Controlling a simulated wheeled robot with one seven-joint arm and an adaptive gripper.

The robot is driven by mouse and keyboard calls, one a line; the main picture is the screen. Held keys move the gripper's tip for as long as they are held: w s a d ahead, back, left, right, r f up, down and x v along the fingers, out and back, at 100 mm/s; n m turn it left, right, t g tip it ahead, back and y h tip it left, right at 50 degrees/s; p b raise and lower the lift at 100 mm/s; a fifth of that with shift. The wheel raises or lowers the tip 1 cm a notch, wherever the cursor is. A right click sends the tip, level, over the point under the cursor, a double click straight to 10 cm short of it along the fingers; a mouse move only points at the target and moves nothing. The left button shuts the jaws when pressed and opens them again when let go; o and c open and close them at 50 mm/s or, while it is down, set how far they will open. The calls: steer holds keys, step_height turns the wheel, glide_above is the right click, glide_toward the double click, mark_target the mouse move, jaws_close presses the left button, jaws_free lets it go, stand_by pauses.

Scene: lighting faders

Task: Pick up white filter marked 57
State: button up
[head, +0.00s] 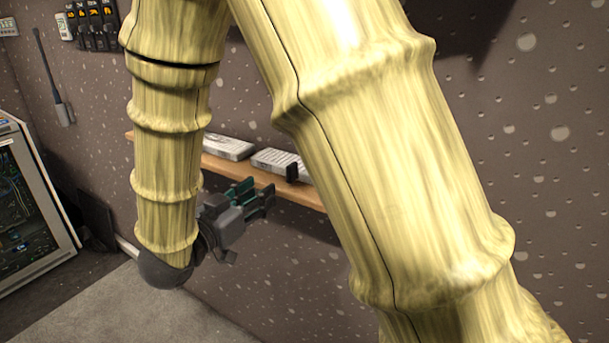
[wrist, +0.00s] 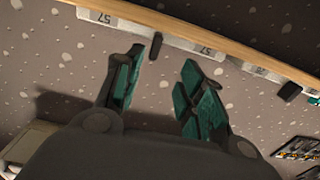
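White flat filters lie in a row along a wooden shelf. In the wrist view, one filter (wrist: 188,46) with a label that seems to read 57 is just beyond my gripper (wrist: 163,62). A third (wrist: 105,19) at the left has a different number, hard to read. In the head view, two white filters (head: 228,147) (head: 276,160) show on the shelf, their numbers too small to read. My gripper (head: 256,197) is just in front of and below the shelf edge. Its green-padded fingers are apart and empty.
The wooden shelf (head: 236,174) runs along a speckled wall; my arm hides its right part. Small dark blocks (wrist: 155,46) (wrist: 290,91) stand at the shelf edge. Grey floor below is clear.

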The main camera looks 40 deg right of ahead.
mark_target(288, 171)
steer(key=shift+s+r+p+x, duration=0.15)
steer(key=shift+p+x, duration=0.35)
steer(key=shift+x, duration=1.25)
steer(key=shift+s+r+p+x, duration=0.1)
steer(key=shift+p+x, duration=0.35)
steer(key=shift+x, duration=1.3)
steer(key=shift+s+r+p+x, duration=0.15)
steer(key=shift+p+x, duration=0.35)
steer(key=shift+x, duration=1.25)
steer(key=shift+d, duration=0.15)
jaws_close()
